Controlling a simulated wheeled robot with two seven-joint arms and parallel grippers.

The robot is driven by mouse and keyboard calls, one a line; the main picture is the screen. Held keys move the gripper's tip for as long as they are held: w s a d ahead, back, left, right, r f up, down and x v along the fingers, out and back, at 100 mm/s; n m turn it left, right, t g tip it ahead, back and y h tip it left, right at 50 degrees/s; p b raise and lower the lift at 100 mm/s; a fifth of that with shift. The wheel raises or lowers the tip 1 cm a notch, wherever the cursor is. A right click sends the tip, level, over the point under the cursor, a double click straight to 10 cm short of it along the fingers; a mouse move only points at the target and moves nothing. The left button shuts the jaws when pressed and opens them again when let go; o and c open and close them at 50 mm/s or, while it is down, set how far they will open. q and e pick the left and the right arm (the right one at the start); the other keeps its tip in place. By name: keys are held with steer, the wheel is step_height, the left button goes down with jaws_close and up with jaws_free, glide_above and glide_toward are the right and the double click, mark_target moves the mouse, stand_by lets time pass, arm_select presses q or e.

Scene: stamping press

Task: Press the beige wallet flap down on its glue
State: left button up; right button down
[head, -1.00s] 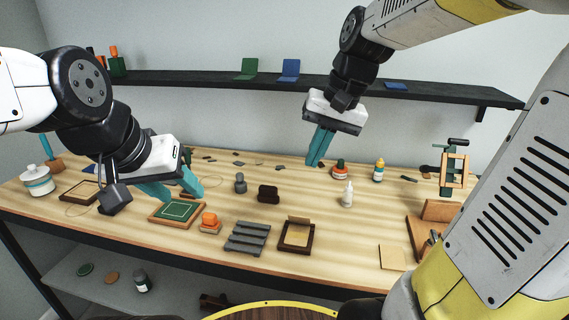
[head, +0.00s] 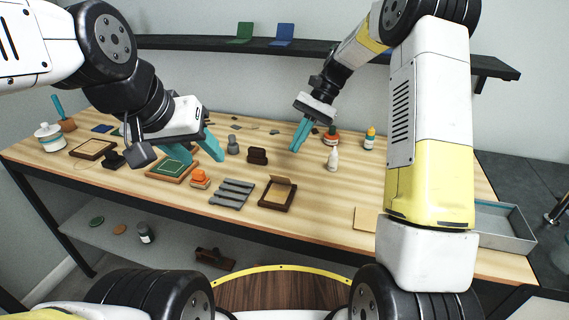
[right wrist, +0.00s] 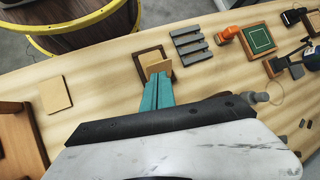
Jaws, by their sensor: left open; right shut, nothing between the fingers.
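The beige wallet (head: 276,197) lies in a dark brown frame (head: 262,203) near the front middle of the table. Its flap (head: 280,184) stands up at an angle along the far side. In the right wrist view the flap (right wrist: 158,66) shows just beyond the right fingertips, with the frame (right wrist: 141,57) around the wallet. Any glue is too small to make out. My right gripper (head: 295,150) is shut and empty, above the table behind the wallet; whether it touches the flap is unclear, but the head view shows a gap.
A grey ridged rack (head: 231,193) and an orange-topped stamp (head: 199,179) stand left of the frame. A green mat in a wooden frame (head: 171,170) lies further left.

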mark_target(283, 177)
steer(key=x, duration=0.6)
steer(key=shift+a+f, duration=0.2)
steer(key=shift+f, duration=0.1)
steer(key=shift+s+a+f, duration=0.25)
steer(key=shift+s+f, duration=0.35)
steer(key=shift+s, duration=0.25)
steer(key=shift+s+a+f, duration=0.1)
steer(key=shift+s+f, duration=0.2)
steer(key=shift+f, duration=0.05)
steer(key=shift+s+a+f, duration=0.15)
steer(key=shift+s+f, duration=0.2)
steer(key=shift+f, duration=0.15)
